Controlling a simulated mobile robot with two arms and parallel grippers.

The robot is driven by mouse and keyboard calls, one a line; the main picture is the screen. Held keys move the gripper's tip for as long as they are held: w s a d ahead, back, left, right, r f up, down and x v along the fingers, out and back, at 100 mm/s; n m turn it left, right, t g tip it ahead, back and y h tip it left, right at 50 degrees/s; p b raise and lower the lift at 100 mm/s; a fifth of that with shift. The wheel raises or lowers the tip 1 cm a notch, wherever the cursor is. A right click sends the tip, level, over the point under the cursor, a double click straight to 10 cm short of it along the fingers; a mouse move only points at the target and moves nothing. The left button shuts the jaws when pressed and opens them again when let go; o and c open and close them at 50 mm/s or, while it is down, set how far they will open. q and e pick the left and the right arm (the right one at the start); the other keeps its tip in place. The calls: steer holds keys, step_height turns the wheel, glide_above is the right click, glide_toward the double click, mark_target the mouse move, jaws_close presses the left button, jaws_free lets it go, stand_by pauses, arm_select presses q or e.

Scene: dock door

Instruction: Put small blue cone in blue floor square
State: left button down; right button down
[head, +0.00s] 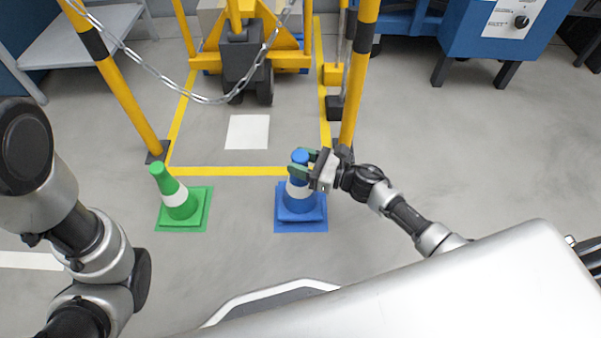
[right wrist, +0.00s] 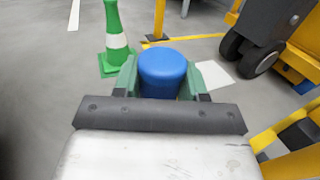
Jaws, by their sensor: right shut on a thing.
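The small blue cone (head: 299,191), with a white band, stands upright over the blue floor square (head: 301,228). The blue square shows as a border around the cone's base. My right gripper (head: 302,166) is shut on the cone near its top, coming in from the right. In the right wrist view the cone's round blue top (right wrist: 162,66) sits between the green fingers. The cone's lower part is hidden there. I cannot tell whether the base fully touches the floor. My left arm shows at the left of the head view, but its gripper is not in view.
A green cone (head: 178,199) stands on a green floor square (head: 201,222) to the left. Yellow posts (head: 120,90) with a chain (head: 180,92) stand behind, around a yellow pallet truck (head: 243,60). A white floor patch (head: 247,132) lies between. Floor between the two cones is clear.

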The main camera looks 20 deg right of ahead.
mark_target(300, 181)
steer(key=shift+f+b, duration=1.5)
steer(key=shift+f, duration=0.55)
steer(key=shift+f+b, duration=0.15)
steer(key=shift+b, duration=0.15)
steer(key=c, duration=0.6)
jaws_free()
